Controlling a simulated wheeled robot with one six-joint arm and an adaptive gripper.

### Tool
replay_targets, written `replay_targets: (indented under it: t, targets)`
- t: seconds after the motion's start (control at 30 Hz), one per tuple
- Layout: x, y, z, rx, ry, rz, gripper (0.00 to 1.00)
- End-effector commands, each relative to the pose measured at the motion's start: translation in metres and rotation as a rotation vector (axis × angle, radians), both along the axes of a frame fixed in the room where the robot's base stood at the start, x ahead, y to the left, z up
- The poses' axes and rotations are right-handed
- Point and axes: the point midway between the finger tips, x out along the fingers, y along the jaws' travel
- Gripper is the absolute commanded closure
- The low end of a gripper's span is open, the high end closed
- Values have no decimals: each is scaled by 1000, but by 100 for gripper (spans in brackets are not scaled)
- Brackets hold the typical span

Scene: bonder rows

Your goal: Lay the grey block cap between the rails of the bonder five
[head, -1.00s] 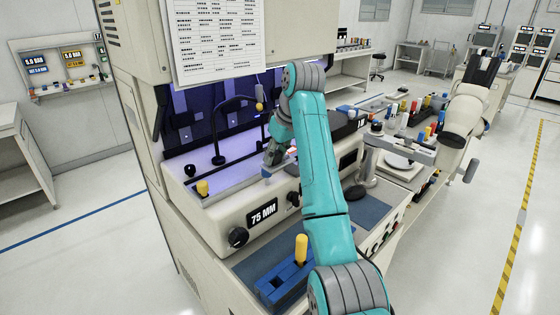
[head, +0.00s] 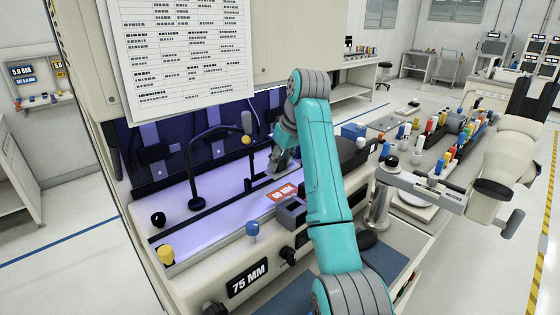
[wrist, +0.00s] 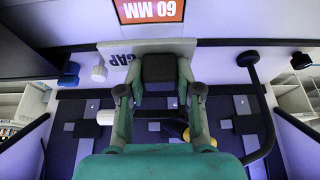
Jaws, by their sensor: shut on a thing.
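My gripper (head: 280,160) is inside the lit bay of the bonder (head: 190,215). In the wrist view its fingers (wrist: 160,82) are shut on a dark grey block (wrist: 160,67), which I take for the block cap. A pale slab (wrist: 188,46) with partly hidden lettering shows right behind the block. I cannot tell whether the two are one piece or whether they touch the deck. A dark rail (wrist: 222,42) runs along the deck past the slab. In the head view the held block is too small to make out, and I see no number on the bonder.
An orange 60 MM plate (head: 283,192) lies by the rail. A black post with a curved arm (head: 193,165) stands to the left in the bay. A 75 MM plate (head: 249,280) marks the front panel.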

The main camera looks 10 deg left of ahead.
Motion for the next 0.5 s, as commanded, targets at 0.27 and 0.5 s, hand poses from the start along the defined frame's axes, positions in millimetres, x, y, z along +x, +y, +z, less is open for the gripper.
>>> replay_targets:
  t: [0.27,0.5]
  targets:
    - [0,-1,-5,0,0,0,100]
    - [0,-1,-21,-1,1,-1,100]
